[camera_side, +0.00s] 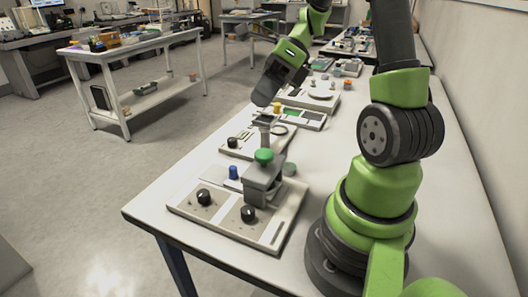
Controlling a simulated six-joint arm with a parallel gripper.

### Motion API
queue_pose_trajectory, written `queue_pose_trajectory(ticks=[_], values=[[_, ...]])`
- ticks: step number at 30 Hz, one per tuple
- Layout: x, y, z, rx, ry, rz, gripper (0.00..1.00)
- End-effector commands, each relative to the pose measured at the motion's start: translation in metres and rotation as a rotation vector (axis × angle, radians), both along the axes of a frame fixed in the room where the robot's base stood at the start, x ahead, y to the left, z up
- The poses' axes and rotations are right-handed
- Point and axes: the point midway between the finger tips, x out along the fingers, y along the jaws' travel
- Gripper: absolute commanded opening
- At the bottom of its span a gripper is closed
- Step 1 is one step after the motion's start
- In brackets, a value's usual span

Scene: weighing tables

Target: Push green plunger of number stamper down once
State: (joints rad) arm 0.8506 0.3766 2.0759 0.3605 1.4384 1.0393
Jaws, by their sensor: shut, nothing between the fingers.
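The number stamper (264,180) is a grey block standing on a pale panel on the near part of the white table. Its round green plunger (264,156) sits on top.
The pale panel (188,208) has two black knobs (248,213) in front of the stamper. Another panel with a black knob (232,142) lies behind. Bare tabletop (150,210) shows at left.

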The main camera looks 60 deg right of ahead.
Motion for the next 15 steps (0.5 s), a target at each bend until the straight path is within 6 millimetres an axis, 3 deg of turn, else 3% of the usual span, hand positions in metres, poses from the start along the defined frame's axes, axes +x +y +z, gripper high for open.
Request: queue_pose_trajectory(ticks=[15], values=[[-0.001,0.001,-0.067,0.003,0.003,0.002,0.00]])
